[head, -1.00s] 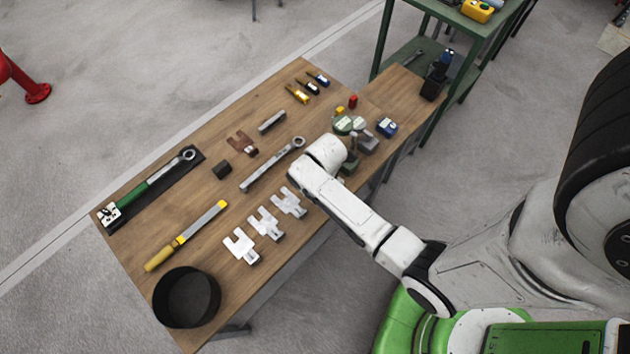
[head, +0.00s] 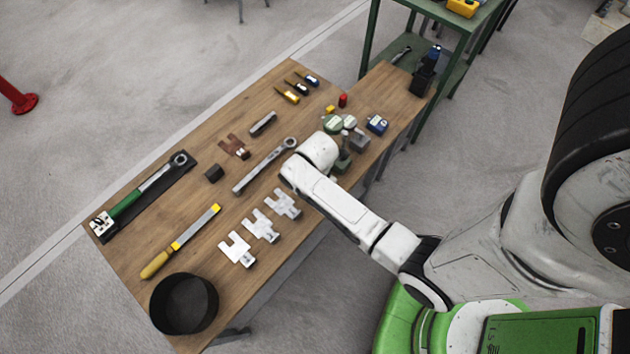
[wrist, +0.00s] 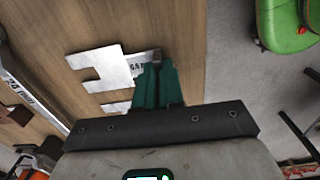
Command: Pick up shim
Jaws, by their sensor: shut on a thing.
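In the wrist view my gripper (wrist: 155,68) has its green fingers together on the tab end of a flat white shim (wrist: 98,64) with dark lettering. The shim is flat over the wooden table; I cannot tell whether it touches the wood. Another white piece (wrist: 116,106) shows below it, partly hidden by my gripper. In the head view my arm hides my gripper and the held shim. Three white shims lie in a row beside my arm: the near one (head: 237,249), the middle one (head: 262,226) and the far one (head: 283,204).
A combination wrench (head: 262,168) lies beyond the shims. Small parts (head: 358,139) stand close right of my arm. The table edge is close to the shims.

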